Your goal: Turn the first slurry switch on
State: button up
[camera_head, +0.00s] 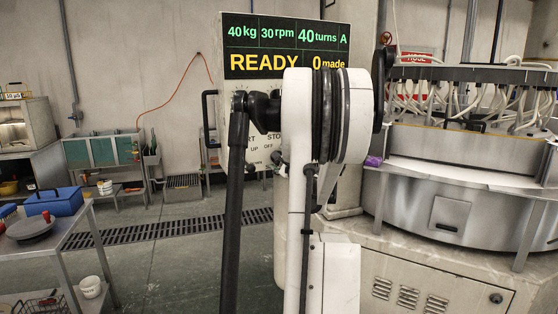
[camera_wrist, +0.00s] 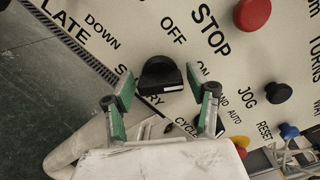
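In the wrist view a black rotary switch knob (camera_wrist: 158,70) with a white mark sits on the pale control panel (camera_wrist: 120,60). The word SLURRY is partly hidden by it and my gripper. OFF is printed above it, and ON to its right. My gripper (camera_wrist: 159,82) has its two green-padded fingers spread, one on each side of the knob. A gap shows on both sides; whether either finger touches it I cannot tell. In the head view my arm hides the gripper and much of the panel (camera_head: 265,150); its display (camera_head: 287,48) reads READY, 0 made.
In the wrist view a red STOP button (camera_wrist: 252,14), a black JOG button (camera_wrist: 278,93), a blue button (camera_wrist: 288,131) and another black knob (camera_wrist: 185,126) are near. The round lapping machine (camera_head: 460,205) stands right; a trolley (camera_head: 62,245) stands left. The floor between is open.

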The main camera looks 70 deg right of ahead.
jog(key=shift+o, duration=0.4)
jog(key=v, duration=1.2)
jog(key=shift+w+a, duration=0.1)
